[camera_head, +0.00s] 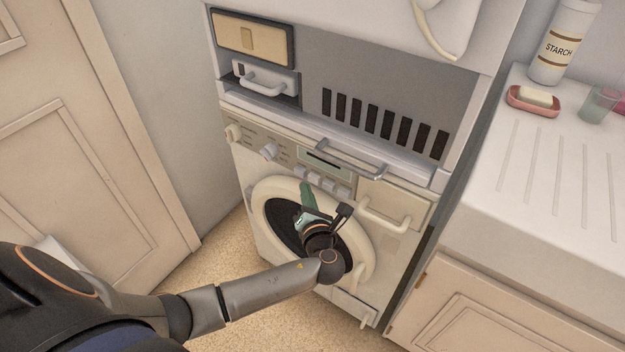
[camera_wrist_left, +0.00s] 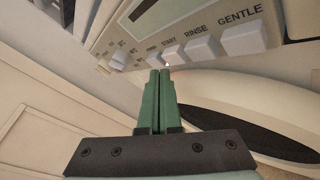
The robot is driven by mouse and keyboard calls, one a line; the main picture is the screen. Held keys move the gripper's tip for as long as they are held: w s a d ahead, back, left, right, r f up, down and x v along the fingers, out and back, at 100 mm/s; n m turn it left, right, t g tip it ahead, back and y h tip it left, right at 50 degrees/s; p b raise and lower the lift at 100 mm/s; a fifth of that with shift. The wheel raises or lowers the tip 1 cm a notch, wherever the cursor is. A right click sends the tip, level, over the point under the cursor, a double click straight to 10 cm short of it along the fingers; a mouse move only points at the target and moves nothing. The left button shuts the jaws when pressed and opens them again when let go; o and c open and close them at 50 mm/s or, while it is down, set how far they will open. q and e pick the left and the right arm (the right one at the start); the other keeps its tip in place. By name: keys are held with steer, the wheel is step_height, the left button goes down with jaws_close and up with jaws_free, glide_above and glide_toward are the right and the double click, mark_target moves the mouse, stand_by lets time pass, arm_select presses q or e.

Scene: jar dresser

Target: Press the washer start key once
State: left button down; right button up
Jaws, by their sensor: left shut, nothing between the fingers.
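The washer (camera_head: 285,165) stands ahead with a cream control panel. The start key (camera_wrist_left: 172,55) is a small pale block under the label START in the left wrist view. It appears to be the second key from the left (camera_head: 314,177) in the head view. My left gripper (camera_head: 306,185) has its green fingers shut and empty. Its fingertips (camera_wrist_left: 160,71) point up at the panel, just below the start key and the key to its left. I cannot tell whether they touch. My right gripper is not in view.
The rinse key (camera_wrist_left: 201,48) and gentle key (camera_wrist_left: 243,37) sit right of the start key; a knob (camera_wrist_left: 120,60) sits left. The round washer door (camera_head: 262,200) is below. A drawer handle (camera_head: 350,157) juts out above. A counter (camera_head: 560,160) stands at right.

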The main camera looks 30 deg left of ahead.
arm_select(q)
steer(key=shift+w, duration=0.1)
stand_by(0.6)
steer(key=shift+w, duration=0.3)
steer(key=shift+w+p, duration=0.3)
steer(key=shift+w, duration=0.1)
stand_by(0.5)
stand_by(0.3)
steer(key=shift+s+r+p, duration=0.15)
steer(key=shift+s+p, duration=0.25)
steer(key=shift+p, duration=0.15)
steer(key=shift+s, duration=0.4)
